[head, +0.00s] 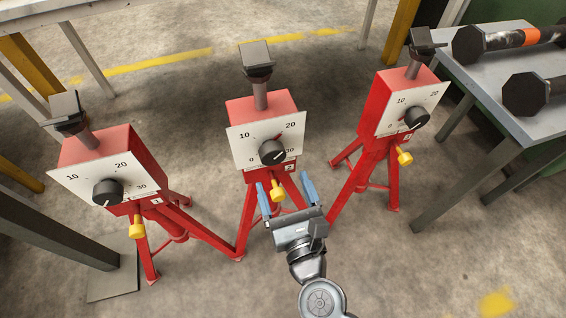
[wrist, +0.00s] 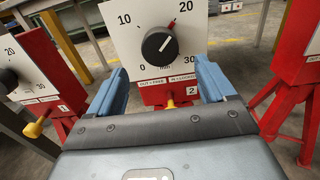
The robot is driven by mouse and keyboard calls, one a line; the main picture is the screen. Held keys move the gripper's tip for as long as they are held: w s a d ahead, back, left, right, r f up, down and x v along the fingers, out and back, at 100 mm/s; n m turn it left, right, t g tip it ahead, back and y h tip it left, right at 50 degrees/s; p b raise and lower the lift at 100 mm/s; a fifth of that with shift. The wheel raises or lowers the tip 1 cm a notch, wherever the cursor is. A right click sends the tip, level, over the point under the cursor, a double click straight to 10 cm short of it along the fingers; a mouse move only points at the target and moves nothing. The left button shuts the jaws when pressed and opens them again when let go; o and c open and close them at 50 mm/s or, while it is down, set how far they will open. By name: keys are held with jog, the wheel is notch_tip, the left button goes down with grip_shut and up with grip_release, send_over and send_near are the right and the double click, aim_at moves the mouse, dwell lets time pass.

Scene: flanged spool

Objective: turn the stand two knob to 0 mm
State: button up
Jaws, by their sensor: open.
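Stand two (head: 262,118) is the middle red stand, marked 2. Its white dial plate (wrist: 118,38) reads 0, 10, 20 and 30, with 0 at lower left. The black stand two knob (wrist: 160,44) is in the plate's middle and also shows in the head view (head: 272,152). A red mark shows on the plate near 20. I cannot tell the knob's exact reading. My gripper (head: 286,184) is open and empty, in front of and below the knob, apart from it. Its blue fingers show in the wrist view (wrist: 160,78), spread wider than the knob.
A yellow lock handle (head: 277,190) sticks out below the plate, between my fingers in the picture. Stand one (head: 112,165) is on the left, and the third stand (head: 385,110) is on the right. A table with dumbbell-like parts (head: 540,95) is at far right.

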aim_at(274, 159)
jog(key=shift+x, duration=3.15)
jog(key=shift+c, duration=0.4)
jog(key=c, duration=1)
jog(key=shift+p, duration=0.3)
